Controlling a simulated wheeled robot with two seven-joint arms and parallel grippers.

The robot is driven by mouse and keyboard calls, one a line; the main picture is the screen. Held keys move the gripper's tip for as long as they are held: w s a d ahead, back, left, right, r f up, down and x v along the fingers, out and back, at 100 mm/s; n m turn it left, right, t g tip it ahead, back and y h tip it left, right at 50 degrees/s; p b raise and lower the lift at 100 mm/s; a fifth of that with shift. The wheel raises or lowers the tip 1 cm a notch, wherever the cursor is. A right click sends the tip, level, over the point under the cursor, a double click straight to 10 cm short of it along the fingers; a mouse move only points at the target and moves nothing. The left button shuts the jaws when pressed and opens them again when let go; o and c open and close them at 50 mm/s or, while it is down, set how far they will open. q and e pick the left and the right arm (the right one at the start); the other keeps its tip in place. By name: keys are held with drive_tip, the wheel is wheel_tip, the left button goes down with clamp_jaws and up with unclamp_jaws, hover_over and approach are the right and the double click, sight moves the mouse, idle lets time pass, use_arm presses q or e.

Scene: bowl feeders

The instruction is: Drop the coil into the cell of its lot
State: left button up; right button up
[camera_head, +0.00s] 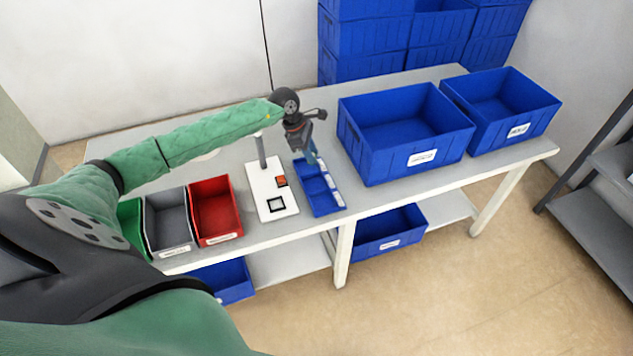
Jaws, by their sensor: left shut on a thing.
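My left gripper (312,157) points down over the far end of the small blue divided tray (325,210). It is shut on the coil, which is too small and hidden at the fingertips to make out. The tray has several cells in a row, with white labels along its right side; the label text is too small to read. I cannot tell whether the fingertips are above the far cell's rim or inside it. My right gripper is not in view.
A white stand (270,190) with an orange-red button is left of the tray. Red (216,237), grey (167,247) and green bins are farther left. Large blue crates (375,165) (535,128) stand to the right. Bare tabletop (262,238) lies along the front edge.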

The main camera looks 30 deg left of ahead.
use_arm(q)
drive_tip(key=a+n+t, duration=0.1)
drive_tip(key=a+n, duration=0.2)
drive_tip(key=a, duration=0.2)
hover_over(300, 170)
drive_tip(key=shift+d+f, duration=0.2)
drive_tip(key=shift+f, duration=2.7)
drive_tip(key=o, duration=1.1)
drive_tip(key=shift+y, duration=0.3)
drive_tip(key=shift+o, duration=0.2)
drive_tip(key=shift+r+b, duration=0.1)
drive_tip(key=shift+b, duration=0.25)
drive_tip(key=shift+a+r, duration=0.15)
drive_tip(key=shift+r, duration=0.05)
drive_tip(key=b+v, duration=0.2)
drive_tip(key=v, duration=0.5)
drive_tip(key=shift+b, duration=0.4)
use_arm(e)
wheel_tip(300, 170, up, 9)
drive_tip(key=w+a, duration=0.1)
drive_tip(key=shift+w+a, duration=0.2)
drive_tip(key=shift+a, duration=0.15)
